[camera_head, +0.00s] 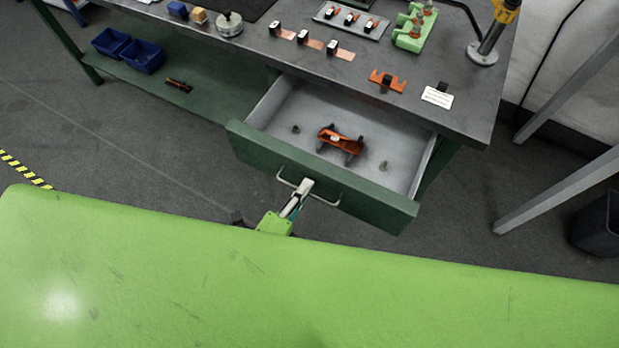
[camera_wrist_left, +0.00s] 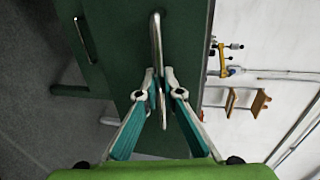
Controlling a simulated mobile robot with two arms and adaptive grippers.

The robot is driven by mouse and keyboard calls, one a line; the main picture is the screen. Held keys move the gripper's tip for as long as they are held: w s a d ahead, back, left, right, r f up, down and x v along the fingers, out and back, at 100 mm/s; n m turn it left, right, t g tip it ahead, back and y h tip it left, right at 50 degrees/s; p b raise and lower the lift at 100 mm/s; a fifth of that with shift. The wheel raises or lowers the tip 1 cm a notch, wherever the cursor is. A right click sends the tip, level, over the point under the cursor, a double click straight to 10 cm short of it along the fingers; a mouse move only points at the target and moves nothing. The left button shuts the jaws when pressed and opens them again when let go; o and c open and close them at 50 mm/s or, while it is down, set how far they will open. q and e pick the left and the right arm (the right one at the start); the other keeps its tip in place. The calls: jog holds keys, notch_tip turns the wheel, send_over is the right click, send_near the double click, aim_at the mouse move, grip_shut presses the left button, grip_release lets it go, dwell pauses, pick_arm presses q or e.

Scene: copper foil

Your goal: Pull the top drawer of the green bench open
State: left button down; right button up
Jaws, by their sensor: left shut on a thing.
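The top drawer (camera_head: 318,178) of the green bench (camera_head: 210,95) stands well out from the bench in the head view, its grey inside showing. Its metal handle (camera_head: 325,201) is a bar on the green front. My left gripper (camera_head: 303,186) is shut on this handle near its middle. In the left wrist view the two fingers of my left gripper (camera_wrist_left: 158,88) close around the handle bar (camera_wrist_left: 156,45). A second handle (camera_wrist_left: 85,40) on a green front shows to the left there. My right gripper is not in view.
An orange part (camera_head: 341,142) and small grey pieces lie in the drawer. The dark bench top (camera_head: 310,62) carries copper strips, a green fixture (camera_head: 412,30) and a lamp stand (camera_head: 482,52). Blue bins (camera_head: 142,56) sit on the lower shelf. A grey leg (camera_head: 555,190) stands at right.

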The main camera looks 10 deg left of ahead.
pick_arm(q)
jog(key=shift+s, duration=0.15)
jog(key=c, duration=2.5)
grip_release()
jog(key=v, duration=1.2)
